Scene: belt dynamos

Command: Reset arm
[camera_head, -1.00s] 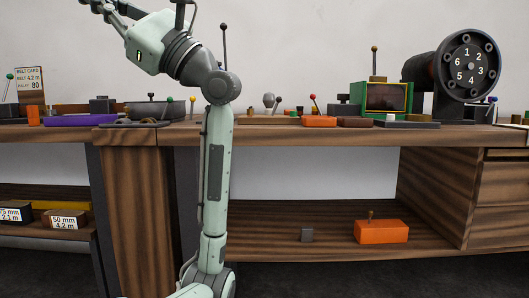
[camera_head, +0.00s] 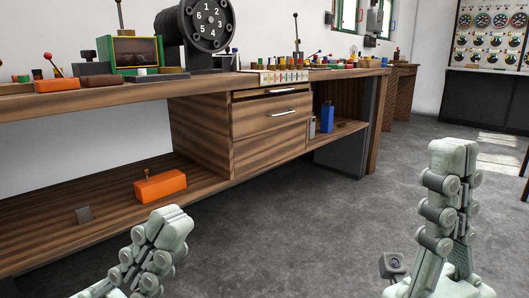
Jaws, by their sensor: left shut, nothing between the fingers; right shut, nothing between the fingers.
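My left gripper (camera_head: 172,224) is at the lower left of the head view, in front of the bench's low shelf. Its pale green fingers are together with nothing between them. My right gripper (camera_head: 453,158) stands upright at the lower right, over the grey floor. Its fingers are also together and empty. Neither gripper visibly touches anything. The lower part of the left gripper is cut off by the frame's bottom edge.
A long wooden bench (camera_head: 205,88) with drawers runs along the wall, carrying a numbered black drum (camera_head: 208,22) and a green-framed box (camera_head: 134,50). Open floor (camera_head: 330,215) lies between my grippers.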

